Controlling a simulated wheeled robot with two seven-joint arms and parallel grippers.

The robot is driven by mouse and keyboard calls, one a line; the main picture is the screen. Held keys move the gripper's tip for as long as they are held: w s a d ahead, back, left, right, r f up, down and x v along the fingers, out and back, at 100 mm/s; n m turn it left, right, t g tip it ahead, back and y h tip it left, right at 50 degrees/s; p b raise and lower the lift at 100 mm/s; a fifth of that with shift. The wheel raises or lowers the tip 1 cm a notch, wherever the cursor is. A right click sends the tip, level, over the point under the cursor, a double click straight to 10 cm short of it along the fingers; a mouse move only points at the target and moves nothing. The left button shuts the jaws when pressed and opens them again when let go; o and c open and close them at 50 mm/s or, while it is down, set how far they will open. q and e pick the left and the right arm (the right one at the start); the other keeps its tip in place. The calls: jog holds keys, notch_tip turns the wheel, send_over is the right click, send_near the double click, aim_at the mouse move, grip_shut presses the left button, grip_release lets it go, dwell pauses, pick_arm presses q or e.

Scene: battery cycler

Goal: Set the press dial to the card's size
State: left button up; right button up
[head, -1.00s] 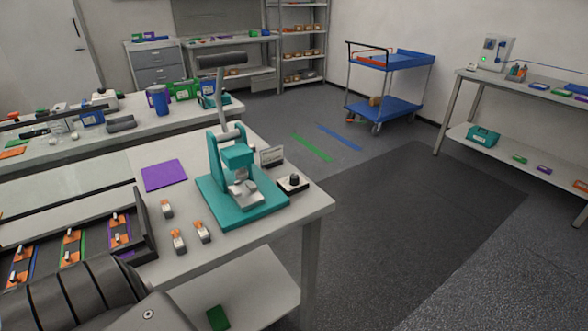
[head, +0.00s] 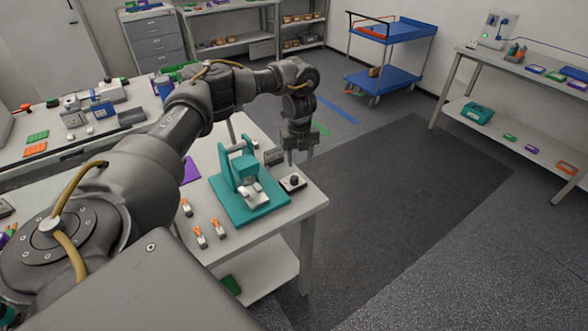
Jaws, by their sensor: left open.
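The teal press (head: 243,178) stands on its teal base plate near the front right corner of the table. My left arm reaches over the table from the left. My left gripper (head: 297,160) is open and empty, pointing down behind and above the dial, apart from it and close to the card's right side. My right gripper is not in view.
Several small orange-and-metal pieces (head: 200,237) lie left of the press on the table (head: 262,230). A purple mat (head: 191,170) is partly hidden by my arm. A blue cart (head: 390,77) and a side bench (head: 520,68) stand beyond open floor.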

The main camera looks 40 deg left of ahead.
aim_at(294, 177)
pick_arm(q)
jog(key=f, duration=0.3)
jog(key=a+f+b, duration=0.1)
jog(key=f, duration=0.1)
jog(key=a+f+b, duration=0.1)
jog(key=f, duration=0.2)
jog(key=shift+s+f, duration=0.15)
jog(key=shift+f, duration=0.15)
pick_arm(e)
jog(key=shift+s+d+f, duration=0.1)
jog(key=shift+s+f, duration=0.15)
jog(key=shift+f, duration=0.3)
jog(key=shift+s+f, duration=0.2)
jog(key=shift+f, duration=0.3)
pick_arm(q)
jog(key=shift+c, duration=0.5)
jog(key=c, duration=0.9)
jog(key=shift+n, duration=0.3)
